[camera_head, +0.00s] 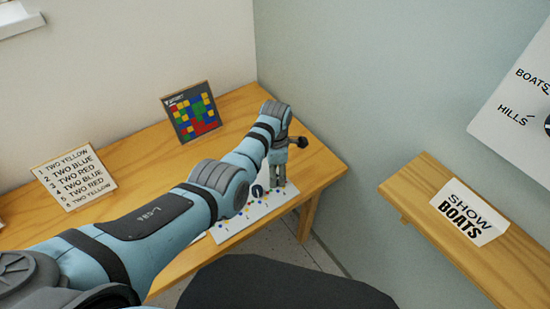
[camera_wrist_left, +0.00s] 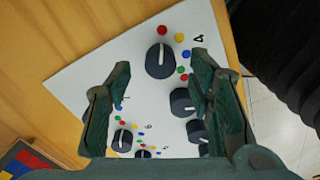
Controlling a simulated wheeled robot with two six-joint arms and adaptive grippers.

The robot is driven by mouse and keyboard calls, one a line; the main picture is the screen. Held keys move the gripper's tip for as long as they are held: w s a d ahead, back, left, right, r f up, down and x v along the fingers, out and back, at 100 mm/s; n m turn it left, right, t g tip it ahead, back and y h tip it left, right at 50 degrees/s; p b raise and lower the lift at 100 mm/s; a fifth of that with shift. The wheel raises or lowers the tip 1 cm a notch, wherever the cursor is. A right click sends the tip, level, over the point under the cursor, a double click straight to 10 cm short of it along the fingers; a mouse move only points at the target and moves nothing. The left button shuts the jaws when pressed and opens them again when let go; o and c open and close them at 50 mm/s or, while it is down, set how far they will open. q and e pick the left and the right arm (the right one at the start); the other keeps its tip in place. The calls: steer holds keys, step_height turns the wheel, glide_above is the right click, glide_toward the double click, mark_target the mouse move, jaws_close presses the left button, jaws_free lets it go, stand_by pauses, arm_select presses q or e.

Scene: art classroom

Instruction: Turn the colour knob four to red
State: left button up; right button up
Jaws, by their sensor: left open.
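A white panel (camera_head: 232,222) with dark round knobs and coloured dots lies on the wooden table. In the left wrist view, the panel (camera_wrist_left: 90,85) shows several knobs. The largest-looking knob (camera_wrist_left: 158,64) is beside a mark that looks like a 4 (camera_wrist_left: 198,38). Its white line points up the picture, roughly towards the red dot (camera_wrist_left: 163,30); yellow, blue and green dots curve down its right side. My left gripper (camera_wrist_left: 160,72) is open, its fingers apart on either side of this knob in the picture; contact cannot be told. It also shows in the head view (camera_head: 278,184). My right gripper is not in view.
A sign with a numbered colour list (camera_head: 75,178) and a coloured grid picture (camera_head: 191,112) stand at the table's back. A wooden shelf (camera_head: 420,180) at right holds a card reading "SHOW BOATS" (camera_head: 468,211).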

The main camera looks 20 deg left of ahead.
arm_select(q)
step_height(320, 180, up, 10)
steer(key=shift+f, duration=0.2)
steer(key=shift+f, duration=0.1)
